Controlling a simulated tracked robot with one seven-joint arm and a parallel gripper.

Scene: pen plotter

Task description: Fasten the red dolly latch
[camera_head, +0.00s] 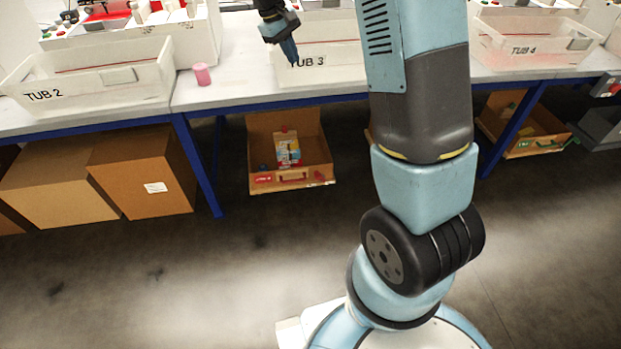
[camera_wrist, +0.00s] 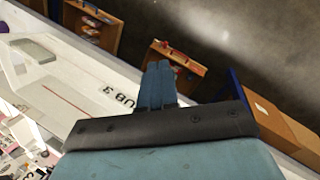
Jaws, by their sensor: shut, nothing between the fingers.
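An open brown box (camera_head: 258,130) sits low under the table in the head view, with red parts on its front edge. One is a red handle-like piece (camera_head: 292,178), which may be the red latch; whether it is fastened is too small to tell. The box also shows in the wrist view (camera_wrist: 183,72), beyond my fingertips, with red bits along its rim. My gripper (camera_head: 293,61) is above the table at the tub marked TUB 3, pointing down. Its two fingers (camera_wrist: 157,66) are together and empty, well apart from the box.
TUB 3 (camera_head: 330,72), TUB 2 (camera_head: 100,88) and TUB 4 (camera_head: 520,52) stand on the table, with a pink cylinder (camera_head: 202,75) between two of them. Cardboard boxes (camera_head: 140,170) stand left of a blue table leg (camera_head: 197,165). The floor before the box is clear.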

